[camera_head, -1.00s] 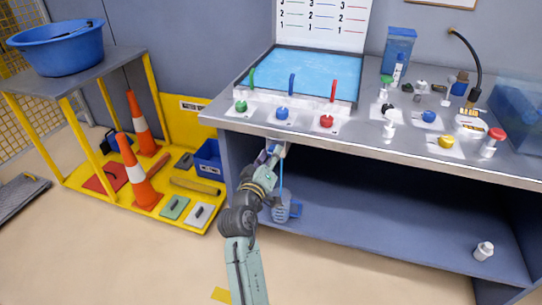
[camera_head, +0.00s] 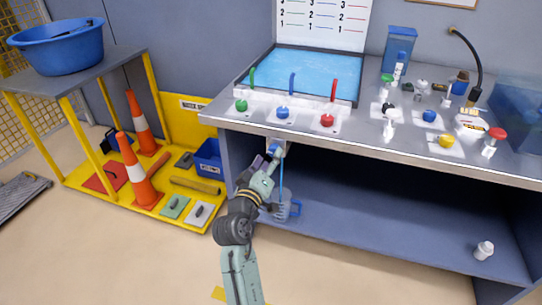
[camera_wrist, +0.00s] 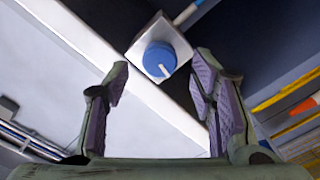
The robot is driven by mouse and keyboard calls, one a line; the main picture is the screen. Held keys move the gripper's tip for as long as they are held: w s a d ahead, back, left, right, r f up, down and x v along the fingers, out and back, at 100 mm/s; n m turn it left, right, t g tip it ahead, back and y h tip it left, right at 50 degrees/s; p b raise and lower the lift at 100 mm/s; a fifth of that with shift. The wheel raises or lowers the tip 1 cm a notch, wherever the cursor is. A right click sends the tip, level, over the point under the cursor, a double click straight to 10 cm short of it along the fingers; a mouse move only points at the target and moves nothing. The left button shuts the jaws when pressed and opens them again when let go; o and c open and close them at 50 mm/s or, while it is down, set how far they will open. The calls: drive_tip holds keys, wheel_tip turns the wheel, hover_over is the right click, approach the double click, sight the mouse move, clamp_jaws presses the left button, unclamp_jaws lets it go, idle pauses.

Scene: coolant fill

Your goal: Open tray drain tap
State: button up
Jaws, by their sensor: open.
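The drain tap is a blue round knob with a white line mark on a pale square body (camera_wrist: 160,59) in the wrist view. It sits under the front edge of the bench, and shows in the head view (camera_head: 276,147). The white line points to the lower right in the wrist view. My gripper (camera_wrist: 160,85) is open and empty, its two fingers apart with the knob beyond the fingertips, between them in the picture. In the head view my gripper (camera_head: 268,166) is just below the tap. A thin blue line runs from the tap down to a clear jug (camera_head: 284,207).
The tray (camera_head: 318,72) of blue liquid stands on the bench above. Green, blue and red knobs (camera_head: 283,112) line its front. The bench edge (camera_head: 370,160) overhangs the open shelf. A small white bottle (camera_head: 484,250) stands on the shelf at right.

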drive_tip(key=v, duration=0.9)
drive_tip(key=shift+s, duration=0.25)
drive_tip(key=shift+a, duration=0.1)
